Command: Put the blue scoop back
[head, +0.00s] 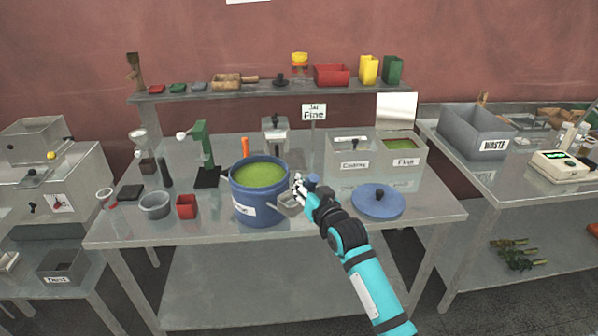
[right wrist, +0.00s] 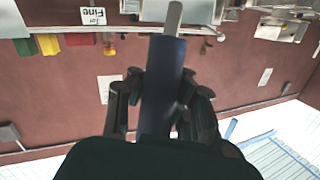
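My right gripper (head: 308,192) reaches in from the lower right, over the table just right of the blue bucket. In the right wrist view its fingers (right wrist: 158,92) are closed around the dark blue handle of the blue scoop (right wrist: 165,75), with a grey metal shaft running out beyond it. In the head view the scoop's metal bowl (head: 290,204) shows beside the bucket, partly hidden by the gripper. I cannot tell whether the bowl touches the table. The blue bucket (head: 258,207) stands open, filled with green powder. My left gripper is not in view.
The blue lid (head: 378,201) lies right of my arm. Metal bins labelled Coarse (head: 350,165) and Fine (head: 404,163) stand behind it. A red cup (head: 186,207) and grey bowl (head: 155,206) are left of the bucket. A shelf (head: 280,91) runs along the back. The table's front edge is clear.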

